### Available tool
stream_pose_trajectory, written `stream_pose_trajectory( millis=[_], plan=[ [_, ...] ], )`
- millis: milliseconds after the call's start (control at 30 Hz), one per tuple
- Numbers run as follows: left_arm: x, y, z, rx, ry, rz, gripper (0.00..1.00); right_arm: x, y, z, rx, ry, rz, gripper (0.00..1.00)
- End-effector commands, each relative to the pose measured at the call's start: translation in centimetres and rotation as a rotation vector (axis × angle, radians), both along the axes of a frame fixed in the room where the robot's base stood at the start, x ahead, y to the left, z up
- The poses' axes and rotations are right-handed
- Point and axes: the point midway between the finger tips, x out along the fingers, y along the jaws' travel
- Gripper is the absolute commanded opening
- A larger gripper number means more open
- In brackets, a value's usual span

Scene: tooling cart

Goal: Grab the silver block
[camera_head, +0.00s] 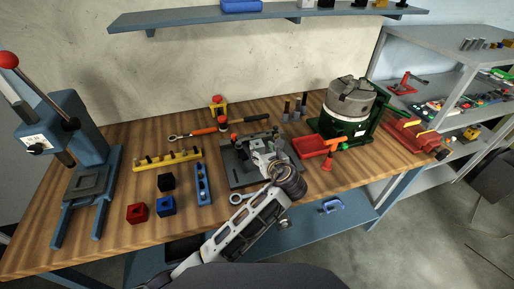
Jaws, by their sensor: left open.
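My left arm reaches up from the bottom edge, and its left gripper (266,158) is over the dark fixture plate (240,173) in the middle of the wooden bench. The gripper is open; its fingers are small here and overlap the grey metal parts on the plate. I cannot clearly pick out a silver block; a grey shape among the fixture parts by the fingers may be it, partly hidden by the gripper. I cannot tell whether the fingers touch anything. My right gripper is not in view.
Red (137,212), blue (166,206) and black (166,182) blocks sit front left on the bench. A blue arbor press (82,135) stands far left. A red tray (312,147) and a green-based chuck (347,112) are right of the plate. A blue shelf (200,17) hangs above.

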Motion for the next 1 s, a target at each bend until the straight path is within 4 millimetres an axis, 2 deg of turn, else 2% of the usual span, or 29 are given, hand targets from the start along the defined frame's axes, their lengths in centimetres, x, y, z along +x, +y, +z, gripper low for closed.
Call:
stream_pose_trajectory(
  millis=[267,700,1000],
  plan=[
    [0.4,0.1,-0.2,0.0,0.0,0.0,0.5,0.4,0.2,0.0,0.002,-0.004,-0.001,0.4],
    [4.0,1.3,-1.7,0.0,0.0,0.0,0.5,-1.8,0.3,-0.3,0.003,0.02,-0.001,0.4],
    [4.4,1.4,-1.9,0.0,0.0,-0.001,0.5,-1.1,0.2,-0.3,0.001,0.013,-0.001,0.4]
  ],
)
